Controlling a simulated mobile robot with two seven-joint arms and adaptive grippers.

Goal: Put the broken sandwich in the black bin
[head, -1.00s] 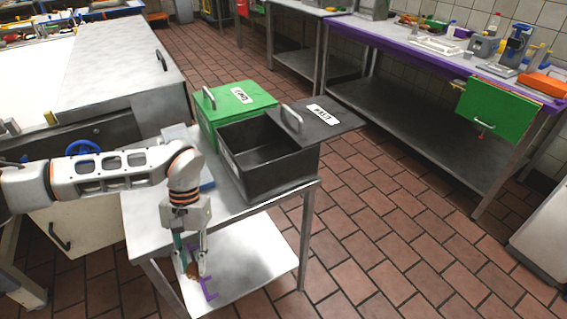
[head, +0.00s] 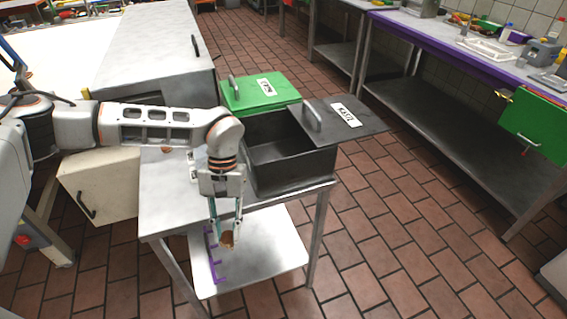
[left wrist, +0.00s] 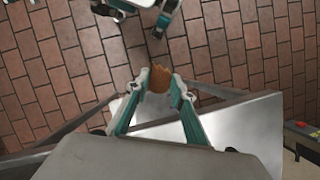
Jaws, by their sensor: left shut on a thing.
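My left gripper (head: 227,236) is shut on a brown piece of the sandwich (head: 228,241), in front of the steel table's near edge. In the left wrist view the piece (left wrist: 159,78) sits between the teal fingertips (left wrist: 160,82). The black bin (head: 300,178) stands open on the table, to the right of and behind my left gripper. Its dark lid (head: 352,118) sticks out to the right. A small brown bit (head: 166,150) shows beside my arm; I cannot tell what it is. Teal parts, perhaps my right gripper (left wrist: 160,22), show at the top of the wrist view.
A green bin (head: 262,94) with its lid on stands behind the black bin. The steel table (head: 165,205) has a lower shelf (head: 270,255) with a purple rack (head: 213,258). The tiled floor to the right is clear up to another bench (head: 440,120).

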